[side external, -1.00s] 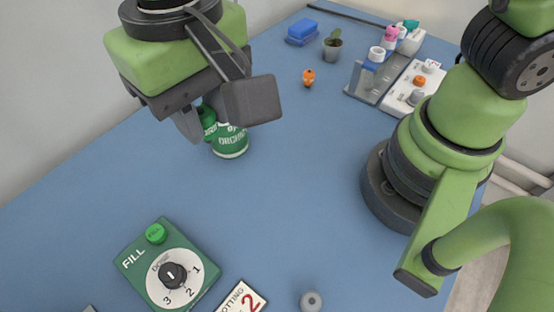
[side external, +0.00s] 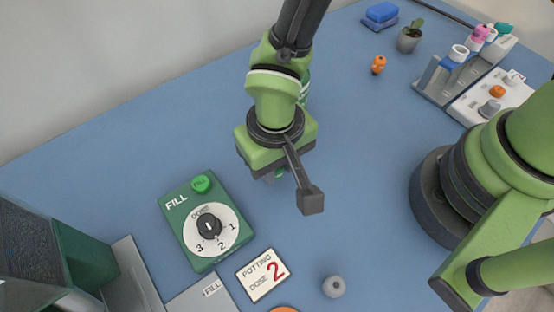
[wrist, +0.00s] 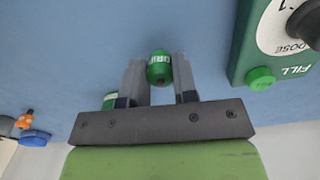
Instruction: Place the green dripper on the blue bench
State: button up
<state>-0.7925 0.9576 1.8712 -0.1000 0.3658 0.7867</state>
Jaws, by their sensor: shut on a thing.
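The green dripper (wrist: 160,68), a small green bottle with a white-lettered band, sits between my two fingers in the wrist view. My gripper (wrist: 160,78) is shut on it. In the side external view my gripper (side external: 268,180) points down over the blue bench (side external: 350,190), to the right of the green fill panel. The dripper is hidden there by the gripper body. I cannot tell how far its bottom is from the bench. A larger green and white bottle (side external: 305,88) stands behind the arm, mostly hidden; part of it shows beside a finger in the wrist view (wrist: 109,101).
The fill panel (side external: 207,222) with its dial is close to the gripper. A potting dose card (side external: 262,275) and a grey knob (side external: 333,287) lie in front. A rack (side external: 440,80), an orange figure (side external: 378,65) and a potted plant (side external: 409,40) stand at back right. The middle bench is clear.

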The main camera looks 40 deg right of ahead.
jog(key=shift+f, duration=0.2)
jog(key=shift+f, duration=0.15)
jog(key=o, duration=0.9)
notch_tip(320, 180, up, 12)
jog(key=shift+r, duration=0.25)
